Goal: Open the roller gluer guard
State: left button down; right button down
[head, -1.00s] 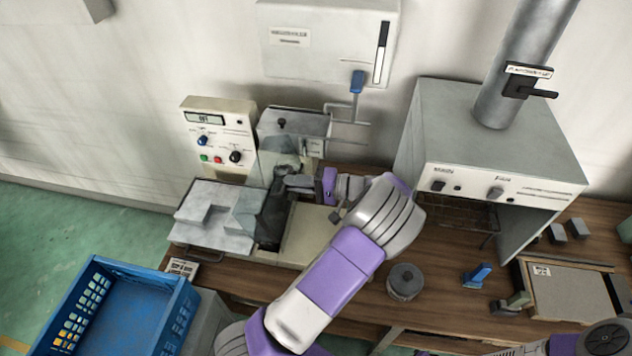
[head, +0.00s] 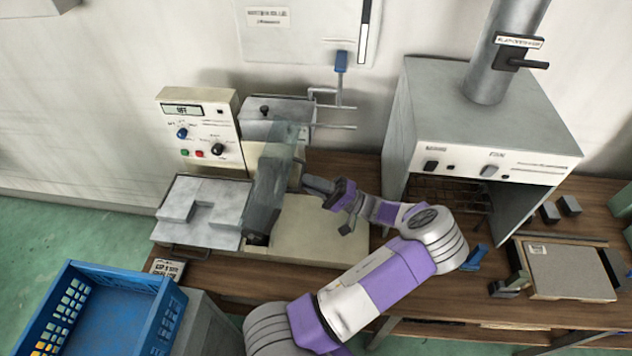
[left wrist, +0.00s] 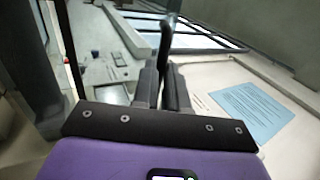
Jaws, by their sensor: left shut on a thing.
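The roller gluer's guard (head: 273,190) is a smoky, see-through panel. In the head view it stands steeply tilted over the machine, between the grey plate on the left and the cream bed (head: 315,228) on the right. My left gripper (head: 313,184) reaches it from the right, its fingertips at the guard's right side. It is shut on a thin dark bar (left wrist: 168,32), which rises between the fingers in the left wrist view and appears to be the guard's handle. The exact grip is small in the head view. My right gripper is not in view.
The control box (head: 198,130) with a display reading OFF stands behind the gluer. A grey hooded unit (head: 500,150) with a pipe stands to the right. A blue crate (head: 110,310) is at the lower left. A flat board (head: 568,270) lies at the right.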

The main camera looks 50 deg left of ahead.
pick_arm(q)
jog(key=shift+f, duration=0.35)
